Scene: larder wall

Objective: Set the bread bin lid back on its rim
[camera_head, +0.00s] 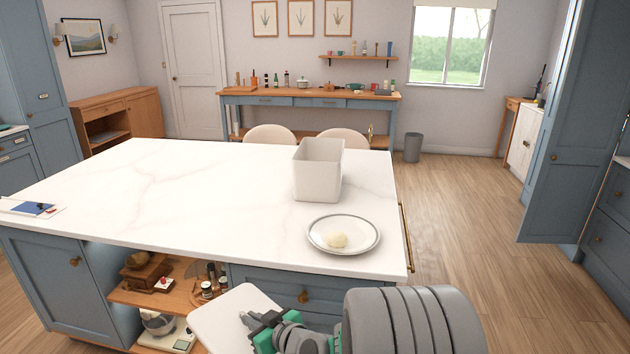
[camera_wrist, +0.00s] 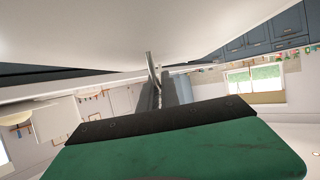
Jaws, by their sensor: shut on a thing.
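The bread bin (camera_head: 318,172) is a pale, open-topped rectangular box standing upright on the island's marble top. The lid (camera_head: 228,312) is a white flat panel with rounded corners, held in front of the island, low in the head view. My gripper (camera_head: 262,328) is shut on the lid, on its right side in that view. In the wrist view the lid (camera_wrist: 110,30) fills the top as a broad white surface. A thin curved metal handle (camera_wrist: 152,68) runs from it to the jaws. The lid is apart from the bin, and part of its lower edge is cut off or hidden.
The marble left of the bin (camera_head: 190,205) is clear. Open shelves below hold kitchen items (camera_head: 148,272).

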